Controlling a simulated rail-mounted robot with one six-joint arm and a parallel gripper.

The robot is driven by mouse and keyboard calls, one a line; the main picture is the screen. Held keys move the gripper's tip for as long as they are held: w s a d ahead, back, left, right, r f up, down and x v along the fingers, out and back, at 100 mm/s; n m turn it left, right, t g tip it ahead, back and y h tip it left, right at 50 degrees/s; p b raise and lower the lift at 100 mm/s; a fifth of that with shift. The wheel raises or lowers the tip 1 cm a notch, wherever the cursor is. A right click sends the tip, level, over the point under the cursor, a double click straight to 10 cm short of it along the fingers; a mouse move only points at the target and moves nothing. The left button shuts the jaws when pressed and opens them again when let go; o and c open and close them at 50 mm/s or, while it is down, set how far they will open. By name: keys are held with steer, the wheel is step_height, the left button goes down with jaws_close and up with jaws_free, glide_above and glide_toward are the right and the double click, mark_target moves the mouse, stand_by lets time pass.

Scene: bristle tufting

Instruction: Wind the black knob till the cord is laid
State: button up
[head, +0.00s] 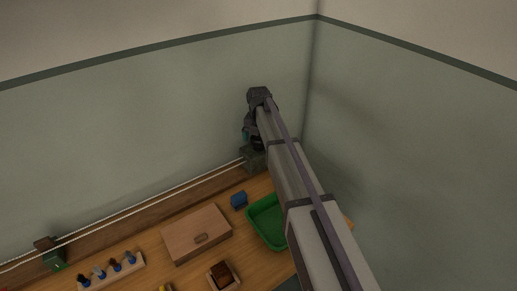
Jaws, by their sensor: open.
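My gripper (250,136) is at the end of my arm, low against the back wall, just above a dark grey housing (253,158) at the rear of the bench. It is open; its fingers are small and dark, hard to make out. I cannot pick out the black knob from the dark parts there; the gripper and arm may hide it. A pale cord (150,204) runs in two close strands from the housing along the back of the bench to the lower left, past a green block with a brown top (52,254).
Walls meet in a corner behind my arm.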

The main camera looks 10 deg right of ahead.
steer(key=c, duration=0.9)
